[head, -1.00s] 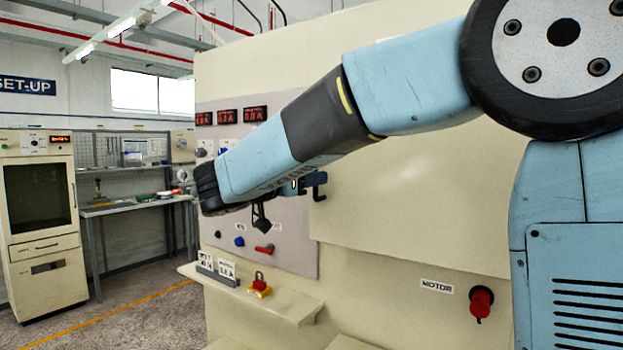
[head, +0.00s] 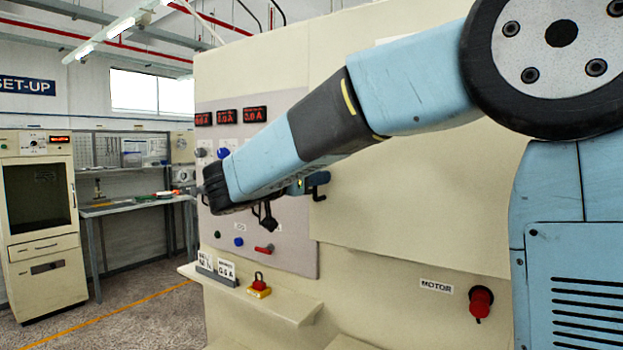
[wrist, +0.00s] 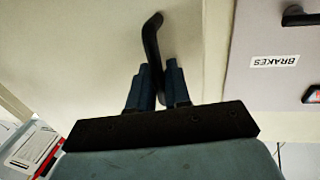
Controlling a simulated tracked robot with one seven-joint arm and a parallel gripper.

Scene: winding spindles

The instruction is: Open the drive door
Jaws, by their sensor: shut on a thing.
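The drive door (head: 400,215) is the broad cream panel on the machine front in the head view, partly covered by my arm. Its black handle (head: 319,186) is near the door's left edge. My gripper (head: 301,187) is at the handle, mostly hidden by my forearm there. In the wrist view, my gripper (wrist: 158,84) has its two dark fingers shut on the black handle (wrist: 152,38), whose bent end sticks out past the fingertips. The door (wrist: 90,45) fills the left of that view. A shaded strip runs beside its edge; I cannot tell how far the door stands out.
The grey control panel (head: 290,235) with displays, knobs and a red switch is left of the door. A ledge (head: 290,302) with label cards and a yellow-red padlock-like item juts out below. A red motor knob (head: 481,300) is under the door. A workbench (head: 135,205) stands farther left.

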